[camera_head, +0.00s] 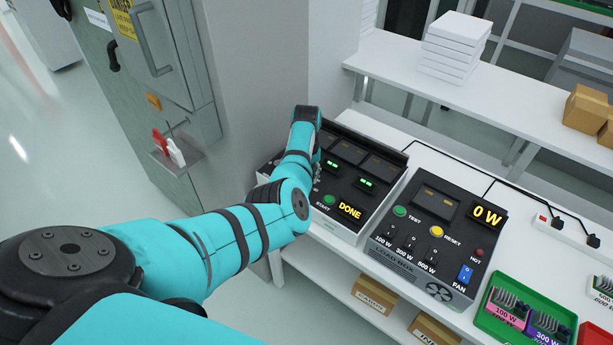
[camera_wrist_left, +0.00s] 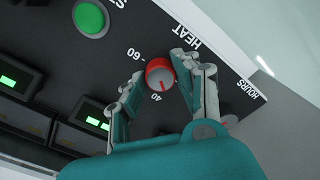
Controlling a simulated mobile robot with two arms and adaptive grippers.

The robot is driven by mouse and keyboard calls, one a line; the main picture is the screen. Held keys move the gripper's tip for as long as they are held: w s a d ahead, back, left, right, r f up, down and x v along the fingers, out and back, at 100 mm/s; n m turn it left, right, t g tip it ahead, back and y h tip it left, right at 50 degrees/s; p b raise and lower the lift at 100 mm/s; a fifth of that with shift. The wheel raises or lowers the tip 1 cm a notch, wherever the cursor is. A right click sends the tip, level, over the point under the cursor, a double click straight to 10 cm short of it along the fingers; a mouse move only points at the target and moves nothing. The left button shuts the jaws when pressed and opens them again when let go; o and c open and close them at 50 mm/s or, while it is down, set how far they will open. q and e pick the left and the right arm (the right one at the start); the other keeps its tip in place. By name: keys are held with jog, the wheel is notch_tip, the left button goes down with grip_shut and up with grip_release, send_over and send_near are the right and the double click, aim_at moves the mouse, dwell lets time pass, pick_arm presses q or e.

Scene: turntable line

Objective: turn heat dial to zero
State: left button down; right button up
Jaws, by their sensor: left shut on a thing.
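The heat dial (camera_wrist_left: 160,75) is a round knob with a red rim and a grey face, beside the word HEAT in the left wrist view. Its red pointer line points toward the printed 40; a 60 mark is also readable, while zero is not visible. My left gripper (camera_wrist_left: 162,74) has a finger on each side of the dial and is shut on it. The dial's black control panel (camera_head: 379,206) shows DONE in yellow and green digits in the head view. There my left arm hides the dial and the fingertips. My right gripper is not in view.
The green start button (camera_wrist_left: 91,18) is close to the dial. A load box (camera_head: 395,252) reading 0 W stands right of the panel, with a green tray (camera_head: 487,322) of modules beyond. A grey wall column (camera_head: 262,70) rises behind my left arm.

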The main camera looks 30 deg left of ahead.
pick_arm(q)
jog(key=n, duration=0.3)
jog(key=shift+a+r+n, duration=0.1)
jog(key=shift+n, duration=2.1)
jog(key=c, duration=0.9)
grip_release()
jog(key=shift+c, duration=0.2)
notch_tip(320, 180, up, 12)
